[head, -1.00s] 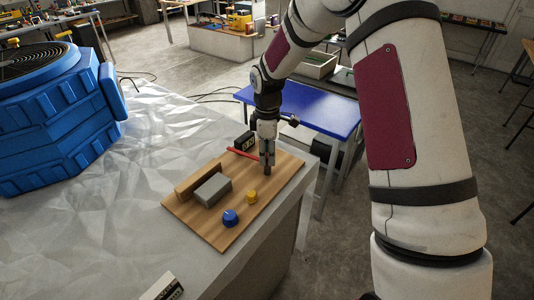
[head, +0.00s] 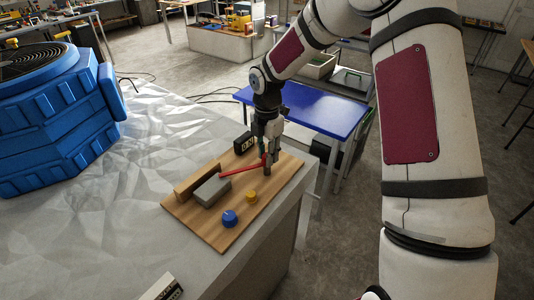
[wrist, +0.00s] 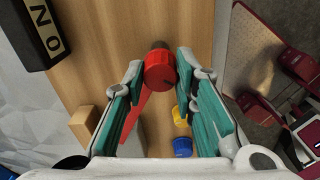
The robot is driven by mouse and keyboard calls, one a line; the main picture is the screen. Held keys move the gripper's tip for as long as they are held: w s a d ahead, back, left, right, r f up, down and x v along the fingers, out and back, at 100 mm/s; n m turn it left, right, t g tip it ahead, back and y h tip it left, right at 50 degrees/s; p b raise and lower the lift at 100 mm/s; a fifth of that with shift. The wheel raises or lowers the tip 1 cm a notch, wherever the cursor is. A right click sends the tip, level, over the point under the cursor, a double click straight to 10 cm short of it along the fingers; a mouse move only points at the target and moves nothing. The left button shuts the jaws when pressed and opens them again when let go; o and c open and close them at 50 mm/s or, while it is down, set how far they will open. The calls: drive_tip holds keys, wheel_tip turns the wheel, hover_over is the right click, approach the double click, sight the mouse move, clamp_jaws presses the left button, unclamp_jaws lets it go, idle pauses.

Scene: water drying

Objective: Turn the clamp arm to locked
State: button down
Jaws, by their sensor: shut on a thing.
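The red clamp arm (head: 241,170) runs from a dark post at the board's right side leftward, its free end at the grey block (head: 212,191). I cannot tell if that end touches the block. In the wrist view the clamp arm's round red hub (wrist: 159,71) sits between my teal finger pads, and its bar slopes down-left beside the left finger. My gripper (head: 267,160) points down at the post and is shut on the clamp arm near its hub.
The wooden board (head: 224,236) also bears a wooden strip (head: 197,180), a blue knob (head: 230,218) and a yellow knob (head: 251,197). A black lettered block (head: 244,143) stands at its back edge. A large blue case (head: 55,120) is at left. The table's right edge is close.

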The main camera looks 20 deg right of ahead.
drive_tip(key=shift+n, duration=0.5)
idle(0.3)
drive_tip(key=c, duration=1.3)
unclamp_jaws()
wheel_tip(320, 180, up, 12)
